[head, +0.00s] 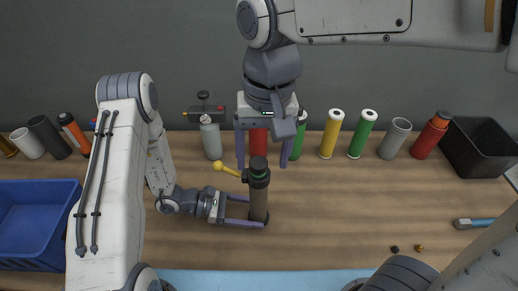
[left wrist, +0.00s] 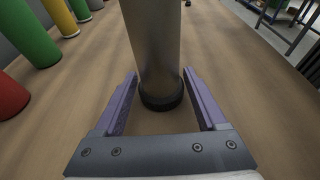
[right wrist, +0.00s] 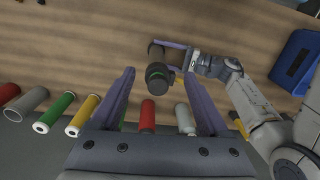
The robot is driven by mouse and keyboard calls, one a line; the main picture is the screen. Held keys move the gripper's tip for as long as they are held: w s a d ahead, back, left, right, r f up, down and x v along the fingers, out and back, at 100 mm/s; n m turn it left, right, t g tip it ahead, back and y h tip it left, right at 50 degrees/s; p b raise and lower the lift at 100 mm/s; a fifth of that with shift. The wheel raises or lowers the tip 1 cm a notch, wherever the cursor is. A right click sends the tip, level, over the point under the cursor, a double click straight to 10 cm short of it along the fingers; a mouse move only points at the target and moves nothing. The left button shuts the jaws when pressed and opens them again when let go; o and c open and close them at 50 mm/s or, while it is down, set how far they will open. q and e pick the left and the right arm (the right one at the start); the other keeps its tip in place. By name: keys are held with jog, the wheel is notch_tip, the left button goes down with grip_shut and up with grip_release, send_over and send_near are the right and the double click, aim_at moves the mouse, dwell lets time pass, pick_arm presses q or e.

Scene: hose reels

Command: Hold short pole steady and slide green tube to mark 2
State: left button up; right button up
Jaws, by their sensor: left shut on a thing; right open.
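The short pole (head: 259,205) stands upright on the table, grey-brown with a black foot and a dark top with a thin green band. A green tube (head: 362,134) with a white end stands at the back right. Another green tube (head: 299,138) is partly hidden behind my right gripper (head: 262,162). That gripper is open and empty, pointing down above and behind the pole top. I see no mark 2.
Yellow (head: 331,134), grey (head: 395,139) and red (head: 430,135) cylinders line the back. A blue bin (head: 38,225) is at left, a black bin (head: 480,148) at right. The table right of the pole is mostly clear.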

aim_at(259, 162)
jog(key=w+r+m, duration=0.4)
jog(key=w+r, duration=0.1)
jog(key=r, duration=0.1)
jog(key=f, duration=0.8)
jog(key=a+f, duration=0.1)
jog(key=f, duration=0.3)
jog(key=shift+f, duration=0.1)
grip_shut()
jog(key=shift+d, duration=0.1)
dwell(0.8)
